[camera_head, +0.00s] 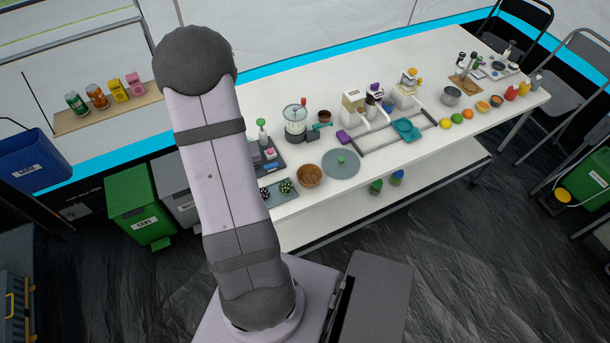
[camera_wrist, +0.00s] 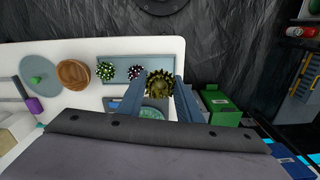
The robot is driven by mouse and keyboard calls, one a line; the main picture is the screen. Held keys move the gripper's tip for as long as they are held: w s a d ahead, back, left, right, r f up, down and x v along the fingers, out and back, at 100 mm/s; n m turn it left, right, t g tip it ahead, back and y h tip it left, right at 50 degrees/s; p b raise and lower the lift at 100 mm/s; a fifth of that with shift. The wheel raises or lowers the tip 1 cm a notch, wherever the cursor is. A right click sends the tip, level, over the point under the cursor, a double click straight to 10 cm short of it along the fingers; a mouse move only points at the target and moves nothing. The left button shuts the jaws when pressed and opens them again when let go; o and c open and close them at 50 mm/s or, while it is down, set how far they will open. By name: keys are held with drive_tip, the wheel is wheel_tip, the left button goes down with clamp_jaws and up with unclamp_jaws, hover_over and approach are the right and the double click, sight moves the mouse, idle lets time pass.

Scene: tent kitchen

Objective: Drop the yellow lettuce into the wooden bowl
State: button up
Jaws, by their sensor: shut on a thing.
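The yellow lettuce (camera_wrist: 160,84), a dark yellowish leafy head, sits between the two blue-grey fingers of my gripper (camera_wrist: 158,92) in the wrist view. The gripper is shut on it, and the lettuce appears over the right end of a blue-grey tray. The wooden bowl (camera_wrist: 73,74) is to the left of the tray in the wrist view. It also shows at the table's front edge in the head view (camera_head: 309,175). The bowl's inside looks empty. My arm hides the gripper and the lettuce in the head view.
The blue-grey tray (camera_wrist: 108,72) holds a green and a dark red speckled vegetable. A round grey board (camera_head: 341,171) with a small green item lies beside the bowl. Green and grey bins (camera_head: 138,205) stand left of the table.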

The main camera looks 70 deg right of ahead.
drive_tip(key=s+d+f+m+p, duration=0.1)
drive_tip(key=s+d+f+m, duration=0.15)
drive_tip(key=s+d, duration=1.1)
drive_tip(key=d+r+n, duration=0.4)
drive_tip(key=d+n, duration=0.2)
drive_tip(key=n, duration=0.7)
drive_tip(key=shift+f, duration=0.1)
drive_tip(key=shift+f+b, duration=2)
drive_tip(key=shift+f, duration=0.95)
drive_tip(key=o, duration=0.9)
drive_tip(key=shift+c, duration=0.2)
drive_tip(key=shift+r, duration=0.1)
